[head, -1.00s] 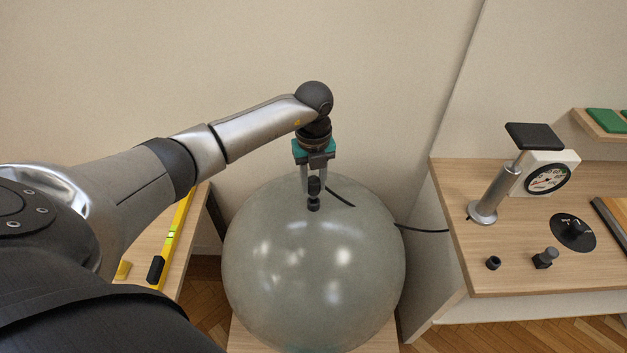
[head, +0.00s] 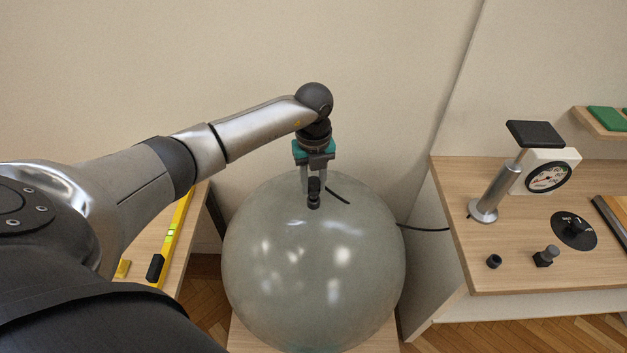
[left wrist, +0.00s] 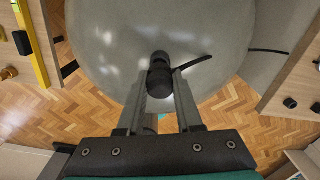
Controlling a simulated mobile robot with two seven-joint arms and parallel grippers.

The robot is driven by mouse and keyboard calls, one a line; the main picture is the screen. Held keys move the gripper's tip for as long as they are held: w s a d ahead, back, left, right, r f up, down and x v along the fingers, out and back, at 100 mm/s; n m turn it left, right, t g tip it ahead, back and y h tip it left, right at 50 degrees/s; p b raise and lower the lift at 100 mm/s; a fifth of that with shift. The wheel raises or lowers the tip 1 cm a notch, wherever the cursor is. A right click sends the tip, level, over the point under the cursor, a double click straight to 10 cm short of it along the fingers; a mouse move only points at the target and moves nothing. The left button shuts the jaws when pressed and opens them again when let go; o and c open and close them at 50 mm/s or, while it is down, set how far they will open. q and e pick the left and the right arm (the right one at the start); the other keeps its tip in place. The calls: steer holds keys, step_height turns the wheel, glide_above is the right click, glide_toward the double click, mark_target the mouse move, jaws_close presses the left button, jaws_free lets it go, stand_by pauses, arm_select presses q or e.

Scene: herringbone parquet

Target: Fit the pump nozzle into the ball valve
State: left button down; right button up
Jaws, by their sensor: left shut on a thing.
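The big grey-green ball (head: 313,270) stands on a low wooden base, with its black valve (head: 314,204) facing up near the top. My left gripper (head: 314,183) is above the ball, pointing down, shut on the black pump nozzle (head: 314,187). The nozzle is roughly upright and its lower end meets the valve, with no clear gap in the head view. In the left wrist view the nozzle (left wrist: 159,82) sits between the fingers, in line with the valve (left wrist: 160,58). How deep the nozzle sits is hidden. My right gripper is not in view.
A black hose (head: 425,228) runs behind the ball to the right bench (head: 470,260). A yellow level (head: 178,228) lies on the left bench.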

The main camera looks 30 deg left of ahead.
mark_target(314, 180)
arm_select(q)
steer(key=shift+f+b, duration=0.8)
steer(key=shift+f, duration=0.4)
steer(key=c, duration=0.5)
jaws_free()
step_height(314, 180, up, 15)
steer(key=shift+r+p, duration=0.15)
steer(key=shift+p, duration=0.25)
